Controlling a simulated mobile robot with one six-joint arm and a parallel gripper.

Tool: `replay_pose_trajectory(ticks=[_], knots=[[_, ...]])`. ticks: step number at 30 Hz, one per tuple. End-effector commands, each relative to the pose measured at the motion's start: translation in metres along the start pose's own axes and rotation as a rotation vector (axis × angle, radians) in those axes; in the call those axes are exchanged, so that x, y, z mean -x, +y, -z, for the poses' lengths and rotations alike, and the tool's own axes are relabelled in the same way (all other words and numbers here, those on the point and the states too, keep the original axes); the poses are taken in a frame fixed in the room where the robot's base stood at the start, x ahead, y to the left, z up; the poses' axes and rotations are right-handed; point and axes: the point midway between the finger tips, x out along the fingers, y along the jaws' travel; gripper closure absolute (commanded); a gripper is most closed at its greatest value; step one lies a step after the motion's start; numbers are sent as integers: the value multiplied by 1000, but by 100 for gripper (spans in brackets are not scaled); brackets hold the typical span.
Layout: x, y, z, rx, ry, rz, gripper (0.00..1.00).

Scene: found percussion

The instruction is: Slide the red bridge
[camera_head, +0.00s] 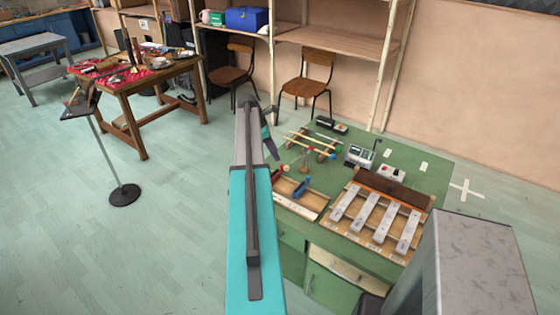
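A small red piece (284,168), which looks like the red bridge, shows at the far left end of a shallow wooden box (308,203) on the green cabinet top. It is tiny and partly hidden behind my arm. A blue piece (302,187) stands in the same box, to the right of the red one. My arm reaches up the middle of the picture, and my gripper (274,152) is its dark end just above and left of the red piece. Its fingers are too small and dark to tell open from shut, and I cannot tell whether it touches anything.
A wooden instrument with several pale metal bars (375,222) lies to the right on the green cabinet (425,172). Mallets (318,142) on a rack, a small grey device (359,156) and a white box (391,172) stand behind. A stand (124,193) and wooden table (165,74) are left; floor between is clear.

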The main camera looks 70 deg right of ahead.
Motion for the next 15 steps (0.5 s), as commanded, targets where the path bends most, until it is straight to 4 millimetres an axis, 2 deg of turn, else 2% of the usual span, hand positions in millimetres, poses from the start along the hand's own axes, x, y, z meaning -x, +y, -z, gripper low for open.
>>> replay_pose_trajectory(ticks=[9, 15], knots=[[-38, 0, 0, 2, 0, 1, 65], [-57, 0, 0, 1, 0, 0, 65]])
